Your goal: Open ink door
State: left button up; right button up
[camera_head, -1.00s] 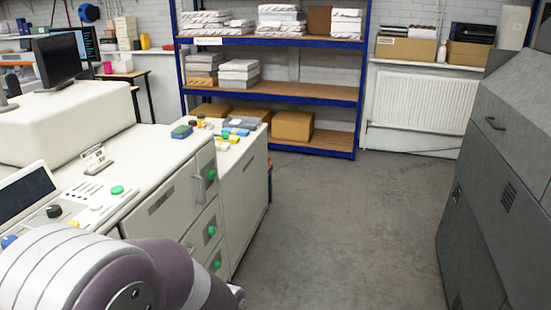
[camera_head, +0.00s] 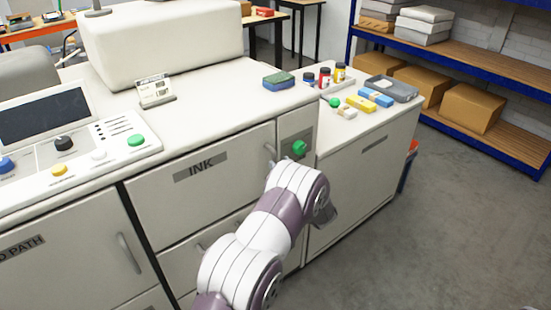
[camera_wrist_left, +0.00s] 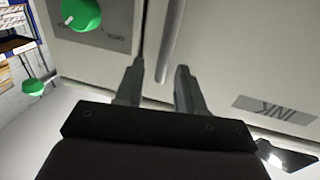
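The ink door (camera_head: 220,185) is a cream front panel with a grey INK label (camera_head: 200,165), below the machine's top; it looks shut. Its upright bar handle (camera_head: 269,153) is near its right edge, beside a green knob (camera_head: 299,148). My left arm reaches up to this corner and hides its gripper in the head view. In the left wrist view my left gripper (camera_wrist_left: 160,70) is open, with the handle (camera_wrist_left: 173,40) in line with the gap between its fingers. I cannot tell whether they touch it. The INK label (camera_wrist_left: 275,108) appears upside down there. My right gripper is not in view.
A control panel (camera_head: 85,145) is on the left of the machine top. A side cabinet (camera_head: 365,165) with bottles, a grey tray (camera_head: 391,88) and small coloured items stands to the right. Blue shelving (camera_head: 480,85) is behind it. Grey floor is clear at the right.

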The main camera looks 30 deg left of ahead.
aim_at(274, 158)
pick_arm(q)
jog(key=x, duration=0.3)
jog(key=shift+s+a+r, duration=0.1)
jog(key=shift+a+r, duration=0.1)
jog(key=shift+a, duration=0.35)
jog(key=shift+w, duration=0.25)
grip_shut()
jog(key=shift+f, duration=0.1)
